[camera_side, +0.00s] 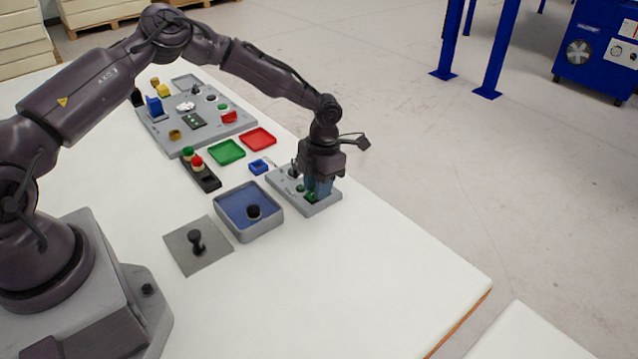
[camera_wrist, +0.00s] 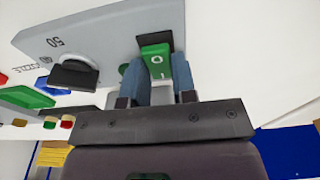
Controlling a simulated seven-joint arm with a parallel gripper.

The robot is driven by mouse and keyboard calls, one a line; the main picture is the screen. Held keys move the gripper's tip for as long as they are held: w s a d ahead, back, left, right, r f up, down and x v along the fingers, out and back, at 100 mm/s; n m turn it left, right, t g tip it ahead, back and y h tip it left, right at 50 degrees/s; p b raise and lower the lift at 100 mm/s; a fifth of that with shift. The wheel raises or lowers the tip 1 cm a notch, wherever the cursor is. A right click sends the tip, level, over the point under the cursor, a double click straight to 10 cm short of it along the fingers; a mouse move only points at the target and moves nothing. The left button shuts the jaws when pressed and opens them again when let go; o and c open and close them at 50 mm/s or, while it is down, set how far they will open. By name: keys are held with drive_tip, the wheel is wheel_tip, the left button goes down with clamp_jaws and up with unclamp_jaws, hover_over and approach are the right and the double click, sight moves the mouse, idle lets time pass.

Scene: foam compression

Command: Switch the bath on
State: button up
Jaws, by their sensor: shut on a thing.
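A grey control box (camera_side: 322,207) stands on the white table, right of the bath (camera_side: 238,229), a grey tray with blue inside. In the wrist view the control box (camera_wrist: 95,32) carries a black knob (camera_wrist: 75,74) near the number 50 and a green rocker switch (camera_wrist: 156,62) with O and I marks. My gripper (camera_side: 317,190) points down over the box's near end. In the wrist view its blue fingers (camera_wrist: 160,82) stand on both sides of the green switch, shut on it. The fingertips partly hide the switch's sides.
A dark weight-like piece (camera_side: 253,212) stands in the bath. A grey plate (camera_side: 185,254) with a black knob lies to its left. Green (camera_side: 227,151) and red (camera_side: 258,139) trays and a small blue dish (camera_side: 259,167) lie behind. The front table is clear.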

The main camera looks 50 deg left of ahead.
drive_tip(key=shift+t, duration=0.4)
drive_tip(key=o, duration=0.9)
drive_tip(key=shift+r, duration=0.15)
drive_tip(key=r, duration=1.2)
drive_tip(key=shift+w+r, duration=0.35)
